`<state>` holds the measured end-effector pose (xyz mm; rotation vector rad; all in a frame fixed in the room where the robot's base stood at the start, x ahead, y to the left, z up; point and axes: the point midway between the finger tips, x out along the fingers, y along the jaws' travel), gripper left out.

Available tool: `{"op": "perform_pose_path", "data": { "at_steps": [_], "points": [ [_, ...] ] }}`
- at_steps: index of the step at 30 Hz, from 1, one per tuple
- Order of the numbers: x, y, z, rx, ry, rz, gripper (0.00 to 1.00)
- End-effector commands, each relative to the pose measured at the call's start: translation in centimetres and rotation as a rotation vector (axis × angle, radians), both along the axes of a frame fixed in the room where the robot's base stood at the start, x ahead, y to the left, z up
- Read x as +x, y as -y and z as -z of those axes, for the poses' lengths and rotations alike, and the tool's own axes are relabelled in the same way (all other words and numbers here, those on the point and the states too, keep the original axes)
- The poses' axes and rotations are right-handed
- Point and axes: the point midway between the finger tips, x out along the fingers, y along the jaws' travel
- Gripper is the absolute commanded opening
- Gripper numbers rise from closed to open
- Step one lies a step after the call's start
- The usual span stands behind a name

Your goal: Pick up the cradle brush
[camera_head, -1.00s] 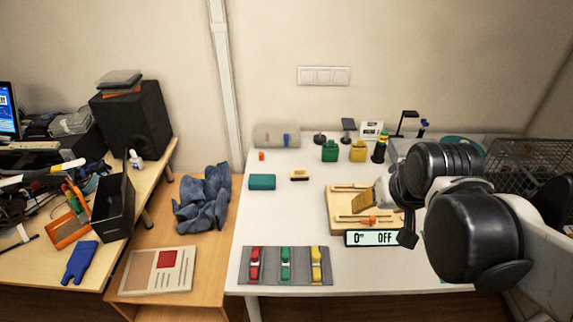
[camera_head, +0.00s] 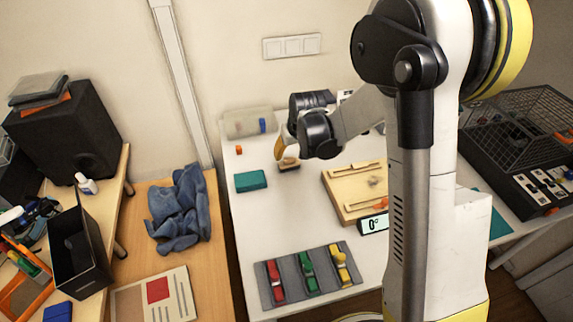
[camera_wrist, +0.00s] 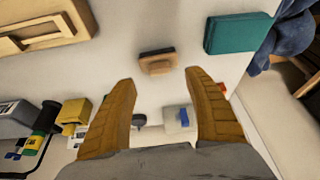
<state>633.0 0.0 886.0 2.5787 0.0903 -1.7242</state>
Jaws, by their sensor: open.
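The cradle brush (camera_head: 289,166) is a small wooden block with a dark layer, lying on the white table. In the wrist view the brush (camera_wrist: 157,62) lies just beyond the fingertips, roughly centred between them. My gripper (camera_head: 280,148) is by the brush in the head view and partly covers it. In the wrist view its two tan fingers (camera_wrist: 160,82) are spread apart with nothing between them. I cannot tell the exact height of the fingertips above the table.
A teal block (camera_head: 250,181) lies left of the brush. A wooden board fixture (camera_head: 343,207) is to the right. A grey mat (camera_head: 265,287) with red, green and yellow pieces is at the front. A translucent bin (camera_head: 238,124) stands behind. White table around the brush is clear.

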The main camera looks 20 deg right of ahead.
Motion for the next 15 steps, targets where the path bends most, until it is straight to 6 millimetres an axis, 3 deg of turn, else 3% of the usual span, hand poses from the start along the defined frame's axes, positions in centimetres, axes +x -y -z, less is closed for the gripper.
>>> {"op": "perform_pose_path", "data": {
  "at_steps": [8,15],
  "points": [
    [0.9,0.0,2.1,0.0,0.0,0.0,0.61],
    [2.4,0.0,5.6,0.0,0.001,0.0,0.61]
  ]
}}
